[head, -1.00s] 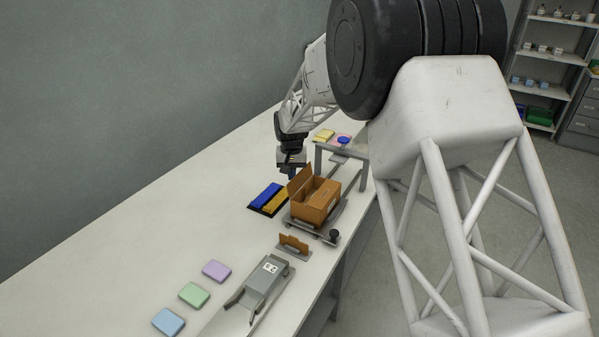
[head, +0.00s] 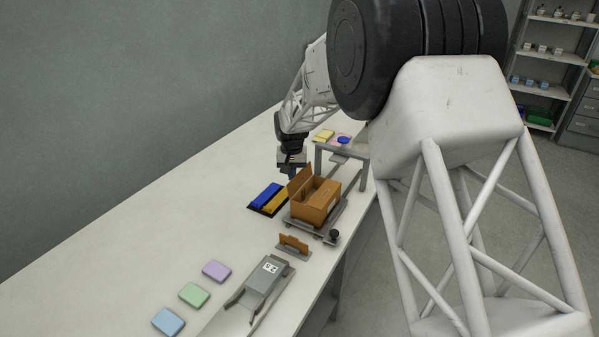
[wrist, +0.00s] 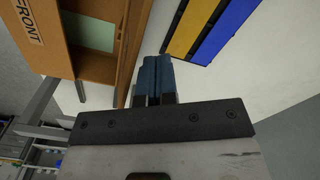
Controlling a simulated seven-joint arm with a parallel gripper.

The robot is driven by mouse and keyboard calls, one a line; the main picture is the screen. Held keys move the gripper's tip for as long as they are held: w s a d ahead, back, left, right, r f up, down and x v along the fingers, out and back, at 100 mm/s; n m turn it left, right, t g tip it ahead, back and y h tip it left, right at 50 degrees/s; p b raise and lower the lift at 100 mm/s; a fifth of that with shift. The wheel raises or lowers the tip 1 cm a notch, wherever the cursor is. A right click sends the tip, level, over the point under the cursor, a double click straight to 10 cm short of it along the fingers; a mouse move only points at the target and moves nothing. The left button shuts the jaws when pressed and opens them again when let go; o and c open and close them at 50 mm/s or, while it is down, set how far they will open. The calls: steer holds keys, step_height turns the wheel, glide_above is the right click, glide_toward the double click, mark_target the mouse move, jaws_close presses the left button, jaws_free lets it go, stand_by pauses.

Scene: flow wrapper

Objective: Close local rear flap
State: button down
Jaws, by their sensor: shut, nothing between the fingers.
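An open brown carton (head: 318,201) stands on a grey fixture on the bench. One flap (head: 301,181) stands up along its left side in the head view. In the wrist view the carton (wrist: 62,50) is at the upper left, with "FRONT" printed on one face and a pale surface showing inside. My gripper (head: 290,174) is behind that raised flap in the head view, its tips partly hidden. In the wrist view its blue fingertips (wrist: 154,75) are together and empty, close beside the flap (wrist: 128,50). Whether they touch it I cannot tell.
A blue and yellow pair of blocks (head: 268,197) lies left of the carton. A grey ramp-like fixture (head: 262,281) and a small brown upright piece (head: 293,243) are in front. A black knob (head: 333,236) sits at the fixture's corner. The bench's left part is largely clear.

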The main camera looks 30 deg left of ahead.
mark_target(300, 173)
steer(key=shift+d, duration=0.15)
steer(key=shift+d, duration=1.8)
steer(key=shift+a+r, duration=0.1)
steer(key=shift+r, duration=0.05)
steer(key=shift+a+r, duration=0.25)
steer(key=shift+r, duration=0.6)
steer(key=shift+a+r, duration=0.2)
steer(key=shift+r, duration=0.6)
steer(key=d+r, duration=0.1)
steer(key=d, duration=0.1)
steer(key=d+r, duration=0.2)
steer(key=shift+d, duration=0.2)
